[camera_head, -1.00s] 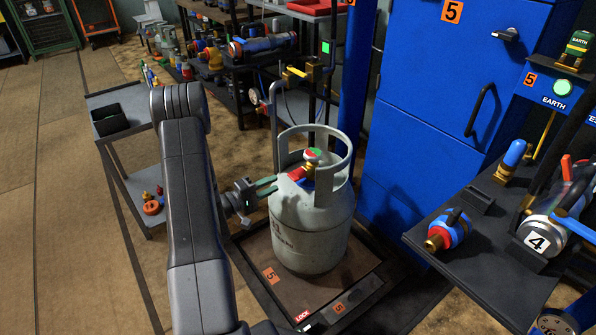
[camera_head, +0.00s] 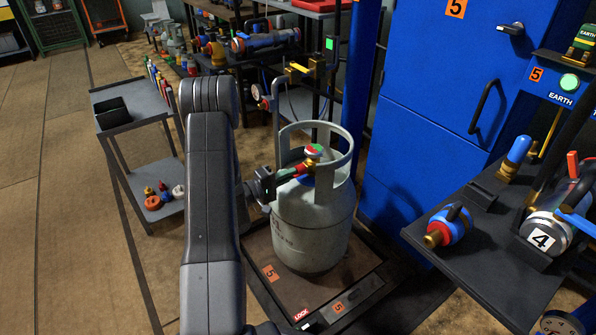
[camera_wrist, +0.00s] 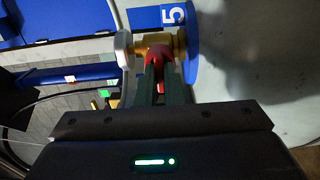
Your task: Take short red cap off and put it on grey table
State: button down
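The short red cap (camera_head: 306,166) sits on the side outlet of the valve on a grey gas cylinder (camera_head: 312,235). In the wrist view the red cap (camera_wrist: 159,55) shows at the tips of my green fingers, in front of the brass valve (camera_wrist: 178,43). My gripper (camera_head: 292,173) reaches in from the left through the opening of the cylinder's collar. Its fingers (camera_wrist: 160,68) are close together and appear shut on the red cap, hiding part of it. The grey table (camera_head: 146,104) is a two-level stand at the left.
A black box (camera_head: 113,113) stands on the table's upper shelf; small caps and fittings (camera_head: 157,198) lie on its lower shelf. The cylinder's collar (camera_head: 343,143) surrounds the valve. A blue cabinet (camera_head: 425,130) stands behind right.

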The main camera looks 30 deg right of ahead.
jog(key=shift+n, duration=1.8)
jog(key=shift+n+p, duration=0.55)
jog(key=shift+n, duration=1.15)
jog(key=shift+n, duration=0.6)
jog(key=shift+a+n+p, duration=0.1)
jog(key=shift+n+p, duration=0.4)
jog(key=shift+n, duration=0.6)
jog(key=shift+s, duration=0.1)
